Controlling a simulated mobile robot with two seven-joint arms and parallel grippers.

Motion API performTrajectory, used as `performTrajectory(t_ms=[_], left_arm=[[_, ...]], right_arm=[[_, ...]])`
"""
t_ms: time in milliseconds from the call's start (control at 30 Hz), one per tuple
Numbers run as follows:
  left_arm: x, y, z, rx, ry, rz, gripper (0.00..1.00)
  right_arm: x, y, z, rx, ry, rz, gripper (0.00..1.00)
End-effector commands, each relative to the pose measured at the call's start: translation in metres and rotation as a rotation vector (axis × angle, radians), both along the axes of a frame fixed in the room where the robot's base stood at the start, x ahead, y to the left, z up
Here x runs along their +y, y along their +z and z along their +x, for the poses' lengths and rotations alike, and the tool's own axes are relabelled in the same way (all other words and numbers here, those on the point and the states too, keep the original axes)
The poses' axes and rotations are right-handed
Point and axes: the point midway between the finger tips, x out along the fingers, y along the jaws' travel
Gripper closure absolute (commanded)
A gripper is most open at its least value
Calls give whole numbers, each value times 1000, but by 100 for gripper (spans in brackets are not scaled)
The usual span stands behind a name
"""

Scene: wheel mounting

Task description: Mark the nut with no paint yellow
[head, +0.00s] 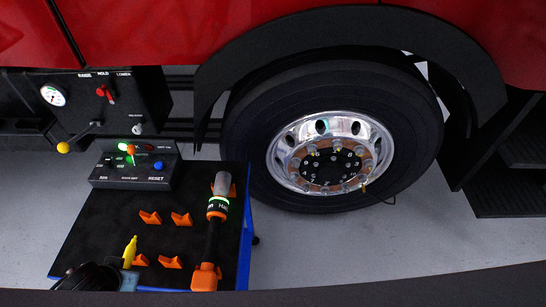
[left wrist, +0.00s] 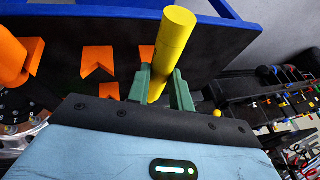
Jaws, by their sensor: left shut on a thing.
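A yellow paint marker (head: 130,250) stands upright at the front left of the black-topped cart; in the left wrist view the marker (left wrist: 171,45) is a thick yellow cylinder. My left gripper (head: 127,272) is shut on it, with its two green fingers (left wrist: 160,90) on either side. The wheel (head: 330,158), with a polished rim, stands under the red vehicle's arch. Its ring of nuts (head: 345,188) surrounds a dark numbered hub plate. The nuts are too small to tell which one has no paint. My right gripper is not in view.
The cart (head: 105,220) carries several orange holders (head: 181,219), a long power tool (head: 214,208) with a green ring, and a control box (head: 135,168) at the back. A panel with gauge (head: 53,95) and levers stands behind. Grey floor (head: 330,240) is clear before the wheel.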

Motion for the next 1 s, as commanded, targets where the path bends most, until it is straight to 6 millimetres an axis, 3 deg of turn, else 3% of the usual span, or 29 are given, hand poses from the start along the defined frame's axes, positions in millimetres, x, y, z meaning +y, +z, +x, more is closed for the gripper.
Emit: performTrajectory(t_ms=[533,667,1000], left_arm=[[-8,1,5,-3,13,-6,100],[-24,3,17,-3,45,-11,100],[-89,24,48,-1,155,-12,100]], right_arm=[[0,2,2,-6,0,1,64],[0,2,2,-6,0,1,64],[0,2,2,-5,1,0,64]])
